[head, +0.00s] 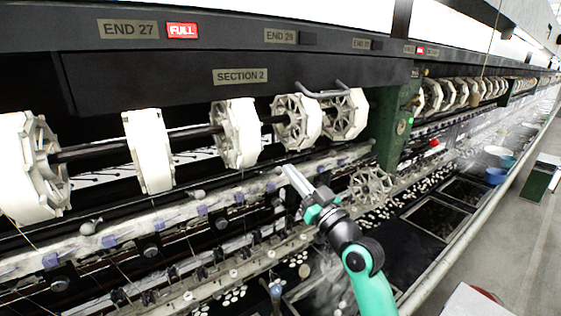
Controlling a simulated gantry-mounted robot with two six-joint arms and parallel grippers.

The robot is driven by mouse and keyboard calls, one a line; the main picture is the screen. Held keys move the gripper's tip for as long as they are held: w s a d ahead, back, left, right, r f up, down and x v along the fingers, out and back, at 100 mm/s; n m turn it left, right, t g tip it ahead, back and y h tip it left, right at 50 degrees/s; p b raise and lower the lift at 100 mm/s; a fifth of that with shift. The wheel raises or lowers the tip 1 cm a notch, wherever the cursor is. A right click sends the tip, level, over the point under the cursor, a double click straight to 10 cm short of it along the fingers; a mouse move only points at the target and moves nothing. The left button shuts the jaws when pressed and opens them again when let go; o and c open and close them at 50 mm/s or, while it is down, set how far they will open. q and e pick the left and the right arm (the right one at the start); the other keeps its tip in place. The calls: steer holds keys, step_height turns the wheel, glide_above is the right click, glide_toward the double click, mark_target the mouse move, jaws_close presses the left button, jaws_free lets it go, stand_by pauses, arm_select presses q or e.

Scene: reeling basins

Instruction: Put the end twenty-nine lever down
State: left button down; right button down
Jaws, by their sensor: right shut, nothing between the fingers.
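The END 29 label (361,44) is small on the dark upper beam, right of the END 28 label (280,36). I cannot pick out the end twenty-nine lever for certain; my right gripper covers part of the rail there. My right gripper (291,174) is shut and empty, its silver fingers pointing up and left in front of the rail, below the white reels. My left gripper is out of view.
White reels (238,133) hang on a dark shaft above the rail. A green post (388,125) stands right of them. A spoked wheel (370,186) is close to the right of my gripper. Dark basins (436,217) lie beyond, along a pale pipe edge.

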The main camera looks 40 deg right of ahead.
mark_target(281, 171)
steer(key=b+x, duration=0.3)
steer(key=x, duration=0.2)
steer(key=shift+w+f, duration=0.15)
steer(key=shift+w+r, duration=0.4)
steer(key=shift+f+b, duration=0.6)
steer(key=shift+b, duration=0.2)
steer(key=shift+s+f+b, duration=0.15)
steer(key=shift+f+b, duration=0.2)
steer(key=shift+f, duration=0.15)
steer(key=shift+s+f+b, duration=0.2)
steer(key=shift+f+b, duration=0.1)
steer(key=shift+f, duration=0.2)
